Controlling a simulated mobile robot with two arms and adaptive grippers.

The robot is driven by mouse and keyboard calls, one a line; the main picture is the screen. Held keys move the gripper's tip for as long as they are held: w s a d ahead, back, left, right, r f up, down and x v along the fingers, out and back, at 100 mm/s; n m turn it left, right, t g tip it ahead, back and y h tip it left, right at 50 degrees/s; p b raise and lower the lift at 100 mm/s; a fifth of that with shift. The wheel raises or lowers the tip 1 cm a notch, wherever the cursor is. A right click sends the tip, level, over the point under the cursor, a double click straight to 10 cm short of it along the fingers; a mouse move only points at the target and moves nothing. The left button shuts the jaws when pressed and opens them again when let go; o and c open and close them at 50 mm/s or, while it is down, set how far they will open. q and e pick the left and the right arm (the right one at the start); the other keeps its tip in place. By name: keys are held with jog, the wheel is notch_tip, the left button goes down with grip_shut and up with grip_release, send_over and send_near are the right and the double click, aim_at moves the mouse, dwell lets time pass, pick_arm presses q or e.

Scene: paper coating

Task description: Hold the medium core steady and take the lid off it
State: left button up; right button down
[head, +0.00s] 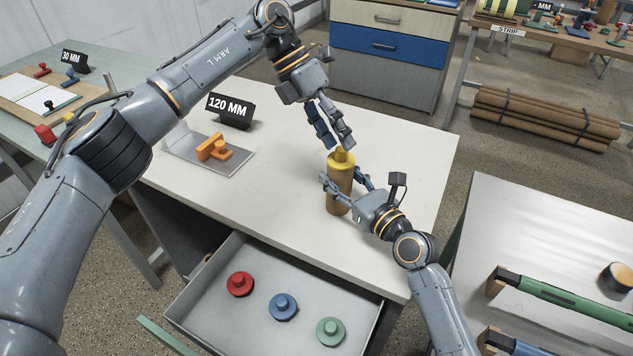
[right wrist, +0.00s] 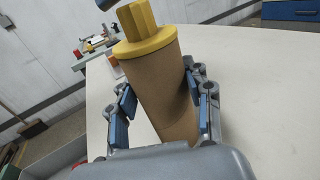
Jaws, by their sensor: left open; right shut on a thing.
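The medium core (head: 340,193) is a brown cardboard tube standing upright on the white table. A yellow lid (head: 342,160) with a raised grip sits on its top. My right gripper (head: 347,185) is shut around the tube below the lid. In the right wrist view the brown core (right wrist: 161,95) stands between the blue finger pads, with the yellow lid (right wrist: 146,44) on it. My left gripper (head: 333,140) is open, pointing down just above the lid's grip. Whether its fingertips touch the lid, I cannot tell.
An open drawer (head: 215,318) below the table's front holds red (head: 240,284), blue (head: 283,306) and green (head: 330,331) lids. The table's right part is clear.

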jog(key=shift+f, duration=0.1)
jog(key=shift+a, duration=0.15)
jog(key=shift+d, duration=0.2)
jog(key=shift+a, duration=0.1)
pick_arm(q)
jog(key=s+d+r+n+t+h, duration=0.4)
jog(key=d+r+n+t+h, duration=0.65)
jog(key=n+h, duration=0.45)
jog(key=a+n+t+y, duration=0.5)
jog(key=n+t, duration=0.5)
jog(key=n, duration=0.2)
jog(key=n+g+y, duration=0.3)
jog(key=n+y, duration=0.7)
jog(key=n, duration=0.4)
send_near(339, 155)
pick_arm(e)
jog(key=shift+s, duration=0.1)
pick_arm(q)
jog(key=shift+t, duration=0.25)
jog(key=x, duration=1.1)
jog(key=shift+f, duration=0.15)
